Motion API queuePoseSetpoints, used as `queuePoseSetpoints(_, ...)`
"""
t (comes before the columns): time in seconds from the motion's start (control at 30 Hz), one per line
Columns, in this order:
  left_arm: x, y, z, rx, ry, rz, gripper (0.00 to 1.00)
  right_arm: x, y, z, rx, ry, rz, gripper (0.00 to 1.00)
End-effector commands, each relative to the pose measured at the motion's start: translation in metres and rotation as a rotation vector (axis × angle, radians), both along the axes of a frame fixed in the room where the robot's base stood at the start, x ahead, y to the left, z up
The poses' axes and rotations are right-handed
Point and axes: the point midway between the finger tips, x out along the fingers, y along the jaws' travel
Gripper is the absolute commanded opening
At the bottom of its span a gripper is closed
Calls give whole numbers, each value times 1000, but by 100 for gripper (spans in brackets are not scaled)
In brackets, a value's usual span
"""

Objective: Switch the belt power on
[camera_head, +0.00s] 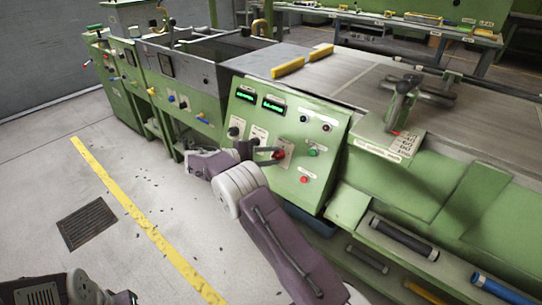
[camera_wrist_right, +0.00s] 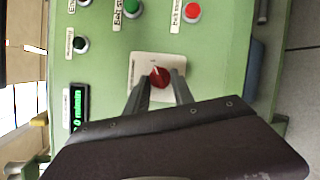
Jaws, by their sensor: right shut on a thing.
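The green control panel (camera_head: 335,118) carries a red rotary knob (camera_head: 279,154) on a pale plate. The same knob shows in the right wrist view (camera_wrist_right: 160,77), with its plate (camera_wrist_right: 158,60) around it. My right gripper (camera_head: 264,156) is shut on the red knob, one finger on each side of it. The plate's lettering is too small to read. My left arm shows at the bottom left, with what looks like its gripper (camera_head: 122,298) cut by the frame edge; its jaws cannot be made out.
The panel also has a green button (camera_head: 313,153), a red button (camera_head: 304,180), black knobs (camera_head: 303,118) and two lit displays (camera_head: 272,104). A handwheel (camera_head: 405,92) stands to the right. The floor on the left is open, with a yellow line (camera_head: 140,212) and a drain grate (camera_head: 87,222).

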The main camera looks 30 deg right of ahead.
Motion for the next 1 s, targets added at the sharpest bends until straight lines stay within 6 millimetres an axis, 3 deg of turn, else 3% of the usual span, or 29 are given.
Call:
queuePoseSetpoints(0.23,0,0,0,0,0,0,43,-1,0,-2,2,2,-2,0)
queuePoseSetpoints(0.27,0,0,0,0,0,0,43,-1,0,-2,2,2,-2,35)
queuePoseSetpoints(0.3,0,0,0,0,0,0,43,-1,0,-1,2,2,-2,46)
queuePoseSetpoints(0.33,0,0,0,0,0,0,43,-1,0,-1,2,2,-2,51)
queuePoseSetpoints(0.67,0,0,2,0,0,0,43,0,3,1,0,1,1,51)
queuePoseSetpoints(1.0,0,0,30,0,0,0,43,1,70,22,2,0,2,51)
